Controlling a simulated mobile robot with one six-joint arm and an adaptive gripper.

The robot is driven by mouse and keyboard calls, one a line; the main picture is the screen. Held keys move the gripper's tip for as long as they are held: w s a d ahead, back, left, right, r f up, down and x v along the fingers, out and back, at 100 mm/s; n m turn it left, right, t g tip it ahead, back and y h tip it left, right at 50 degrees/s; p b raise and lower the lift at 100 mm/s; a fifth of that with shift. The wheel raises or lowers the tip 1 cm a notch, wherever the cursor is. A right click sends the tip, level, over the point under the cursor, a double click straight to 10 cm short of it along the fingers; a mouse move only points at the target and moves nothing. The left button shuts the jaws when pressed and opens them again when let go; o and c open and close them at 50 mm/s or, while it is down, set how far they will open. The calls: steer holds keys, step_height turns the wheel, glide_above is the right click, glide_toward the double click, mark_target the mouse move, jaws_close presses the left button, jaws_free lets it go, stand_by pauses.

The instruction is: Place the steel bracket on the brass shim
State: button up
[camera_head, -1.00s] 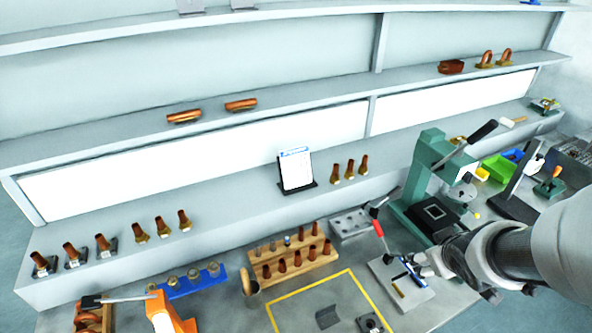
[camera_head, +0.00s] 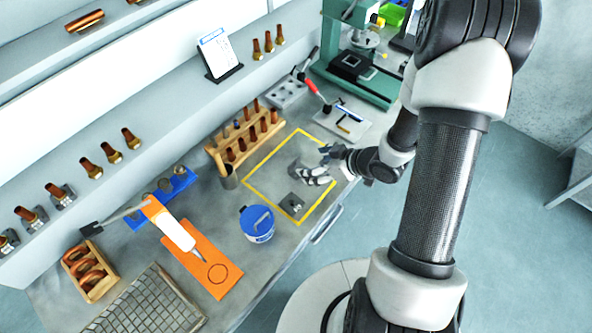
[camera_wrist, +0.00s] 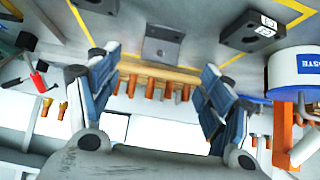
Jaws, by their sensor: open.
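The steel bracket (camera_wrist: 162,46), a grey angled piece with a hole, lies on the bench ahead of my gripper (camera_wrist: 158,82) in the wrist view. The fingers are open on either side of the view with nothing between them. In the head view, my gripper (camera_head: 318,166) is low over the yellow-taped square and hides the bracket. A small brass-coloured strip (camera_head: 343,129), which looks like the brass shim, lies on the grey fixture plate (camera_head: 329,122) beside the red-handled clamp (camera_head: 313,87). I cannot make out the strip in the wrist view.
A dark block with a hole (camera_head: 292,206) sits in the taped square, near the bracket. A blue-and-white tub (camera_head: 257,224) stands left of the square. A wooden rack of copper pieces (camera_head: 242,143) stands behind it. A green press (camera_head: 368,70) is at the back.

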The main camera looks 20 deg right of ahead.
mark_target(295, 164)
steer(key=x, duration=0.3)
steer(key=shift+w+a+f+b, duration=0.2)
steer(key=shift+f+b, duration=0.1)
steer(key=shift+b, duration=0.1)
steer(key=shift+a+r+b+x, duration=0.15)
steer(key=shift+b+x, duration=0.25)
steer(key=shift+x, duration=0.95)
steer(key=shift+a+r+b+x, duration=0.15)
steer(key=shift+b+x, duration=0.2)
steer(key=shift+x, duration=1)
steer(key=shift+w, duration=0.15)
steer(key=shift+r, duration=0.1)
steer(key=c, duration=1.3)
